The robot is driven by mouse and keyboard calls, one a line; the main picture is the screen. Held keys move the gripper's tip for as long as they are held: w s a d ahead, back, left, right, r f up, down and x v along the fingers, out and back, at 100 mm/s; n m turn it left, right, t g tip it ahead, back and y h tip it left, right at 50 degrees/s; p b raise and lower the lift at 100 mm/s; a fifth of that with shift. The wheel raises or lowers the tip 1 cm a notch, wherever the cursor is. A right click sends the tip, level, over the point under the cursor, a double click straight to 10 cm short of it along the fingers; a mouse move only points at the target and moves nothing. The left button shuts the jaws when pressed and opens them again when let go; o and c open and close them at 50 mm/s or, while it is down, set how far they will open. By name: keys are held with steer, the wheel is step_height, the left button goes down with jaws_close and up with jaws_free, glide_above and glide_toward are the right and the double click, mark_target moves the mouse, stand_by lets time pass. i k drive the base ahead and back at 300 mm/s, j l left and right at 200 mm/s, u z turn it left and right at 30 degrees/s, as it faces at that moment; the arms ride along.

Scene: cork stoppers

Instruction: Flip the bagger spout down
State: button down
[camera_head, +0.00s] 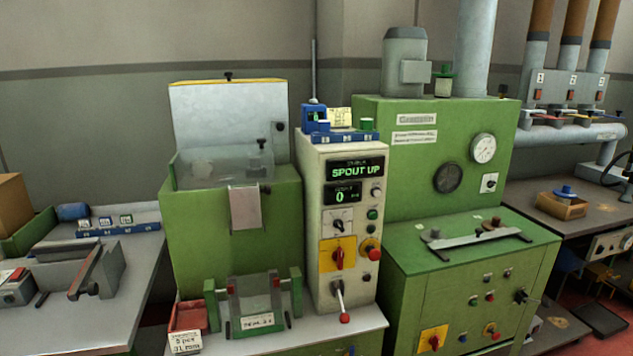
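The bagger is a green box (184,240) with a clear-walled hopper (215,168) on top and a pale raised lid (230,115) behind. A small pinkish-grey plate (245,208) on its upper front may be the spout; I cannot tell for sure. The cream control column (312,230) beside it has a green display (356,170) reading "SPOUT UP" and a second display (345,194) reading 0. A lever with a red knob (345,318) sticks out low on the column, its knob hanging downward. My gripper is not in view.
A green-posted bag holder (294,290) and a red bin (188,316) stand on the bench below the plate. A green machine (400,200) with gauges adjoins on the right. A left bench (110,310) holds tools and small boxes. Space before the column looks clear.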

mark_target(244, 202)
steer(key=l+u, duration=1)
steer(key=l, duration=0.1)
